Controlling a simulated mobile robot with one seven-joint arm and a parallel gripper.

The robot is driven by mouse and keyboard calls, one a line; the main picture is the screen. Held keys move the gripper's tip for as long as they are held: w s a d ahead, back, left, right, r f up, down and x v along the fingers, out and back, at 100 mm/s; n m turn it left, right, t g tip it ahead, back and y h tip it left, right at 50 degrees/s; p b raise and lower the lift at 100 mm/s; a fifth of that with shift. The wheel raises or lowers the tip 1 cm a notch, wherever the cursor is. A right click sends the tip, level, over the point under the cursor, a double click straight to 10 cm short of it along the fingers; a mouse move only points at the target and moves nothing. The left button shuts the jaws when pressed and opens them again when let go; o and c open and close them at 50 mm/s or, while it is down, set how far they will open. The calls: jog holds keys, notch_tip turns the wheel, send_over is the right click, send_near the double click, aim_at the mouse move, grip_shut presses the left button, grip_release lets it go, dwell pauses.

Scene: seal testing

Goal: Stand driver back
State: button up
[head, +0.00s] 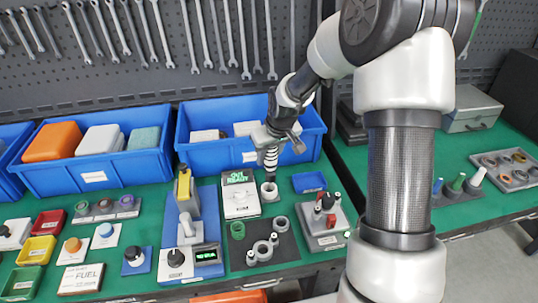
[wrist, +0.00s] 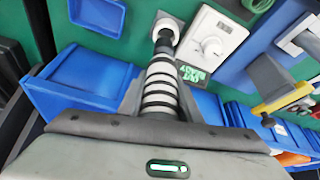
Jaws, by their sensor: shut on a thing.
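The driver (head: 270,160) has a handle banded in black and white and hangs point down from my gripper (head: 272,138). In the wrist view the banded handle (wrist: 160,88) lies between the two fingers of my gripper (wrist: 160,108), which is shut on it. The driver's dark lower end reaches the round white stand (head: 269,190), also seen in the wrist view (wrist: 168,25). The stand is on the green bench, right of a white box with a lit display (head: 240,194). I cannot tell how deep the tip sits in the stand.
A blue bin (head: 186,150) stands close behind the gripper. A small blue tray (head: 309,182) lies right of the stand. A dark mat (head: 287,246) with several rings is in front. A grey fixture (head: 325,238) with black and red knobs stands to the right.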

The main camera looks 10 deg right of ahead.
jog(key=shift+w+a+f, duration=0.15)
jog(key=shift+a+f, duration=0.05)
jog(key=shift+f+b, duration=1.5)
jog(key=shift+f, duration=0.45)
jog(key=shift+f+b, duration=0.35)
jog(key=shift+f, duration=0.15)
jog(key=o, duration=1.3)
jog(key=shift+r, duration=0.1)
jog(key=shift+c, duration=0.2)
jog(key=shift+r+p, duration=1.85)
jog(key=shift+r, duration=0.65)
